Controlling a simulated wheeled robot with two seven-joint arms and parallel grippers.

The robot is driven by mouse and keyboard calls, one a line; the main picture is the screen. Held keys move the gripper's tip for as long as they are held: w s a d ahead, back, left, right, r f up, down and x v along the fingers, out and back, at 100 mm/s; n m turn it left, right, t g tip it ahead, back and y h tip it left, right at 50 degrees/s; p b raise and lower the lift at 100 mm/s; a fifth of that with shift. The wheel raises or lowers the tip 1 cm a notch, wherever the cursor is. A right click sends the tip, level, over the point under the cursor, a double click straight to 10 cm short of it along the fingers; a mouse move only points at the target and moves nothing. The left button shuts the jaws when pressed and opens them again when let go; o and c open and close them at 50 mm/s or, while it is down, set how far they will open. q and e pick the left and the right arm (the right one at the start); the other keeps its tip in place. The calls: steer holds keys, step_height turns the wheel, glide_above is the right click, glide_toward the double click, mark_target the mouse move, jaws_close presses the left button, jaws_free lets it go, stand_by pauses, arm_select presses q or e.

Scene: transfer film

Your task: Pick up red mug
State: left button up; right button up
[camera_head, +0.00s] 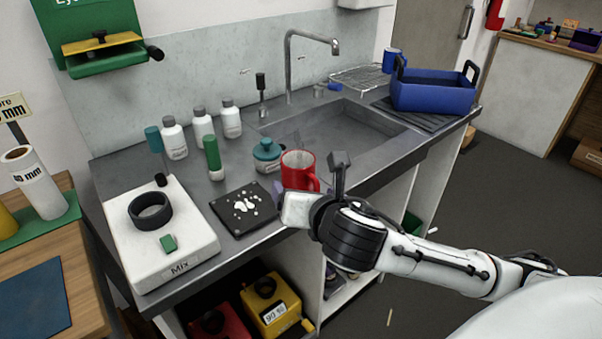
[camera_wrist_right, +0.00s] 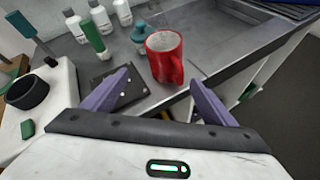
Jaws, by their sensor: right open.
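The red mug (camera_head: 298,166) stands upright on the dark counter near its front edge, just in front of the sink. In the right wrist view the red mug (camera_wrist_right: 163,58) is ahead of the jaws, with its handle toward the right front. My right gripper (camera_head: 281,190) is at the counter's front edge, close to the mug on the near side. In the right wrist view its two purple fingers (camera_wrist_right: 158,92) are spread apart with nothing between them. The mug is beyond the fingertips. My left gripper is not in view.
A teal-lidded jar (camera_head: 267,156) stands left of the mug, with a green bottle (camera_head: 213,160) further left. A black spotted plate (camera_head: 236,219) lies in front of them. The sink basin (camera_head: 335,130) opens behind. A blue crate (camera_head: 432,92) is at the back right.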

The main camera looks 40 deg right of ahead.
step_height(320, 180, up, 3)
steer(key=w+d+n, duration=0.2)
steer(key=n, duration=0.1)
steer(key=t, duration=0.1)
glide_toward(296, 157)
steer(key=shift+h, duration=0.4)
steer(key=shift+a+x, duration=0.2)
steer(key=shift+x, duration=1.15)
steer(key=shift+a+x, duration=0.2)
steer(key=shift+x, duration=1.2)
steer(key=shift+w+f, duration=0.1)
steer(key=shift+f, duration=0.05)
steer(key=c, duration=1.7)
steer(key=shift+c, duration=0.5)
